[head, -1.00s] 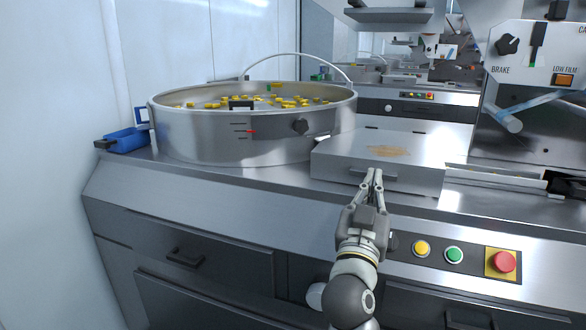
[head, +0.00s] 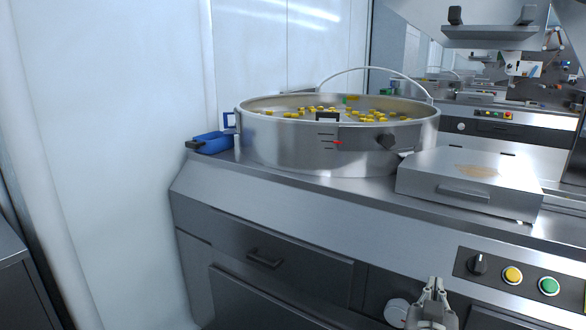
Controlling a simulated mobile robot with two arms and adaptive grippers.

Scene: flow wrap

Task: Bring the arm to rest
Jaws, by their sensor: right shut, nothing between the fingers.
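My right gripper (head: 433,291) shows at the bottom edge of the head view, right of the middle. Its fingers are together and hold nothing. It is in front of the counter's drawer face, below the counter top and apart from the steel box (head: 470,183). Only the hand shows; the rest of the right arm is cut off by the picture's edge. My left gripper is not in view.
A round steel bowl (head: 290,148) with several yellow pieces stands on the counter (head: 300,195). A blue scoop (head: 212,143) lies left of it. A black knob (head: 478,264), a yellow button (head: 512,275) and a green button (head: 548,286) are right of my gripper. A white wall closes the left.

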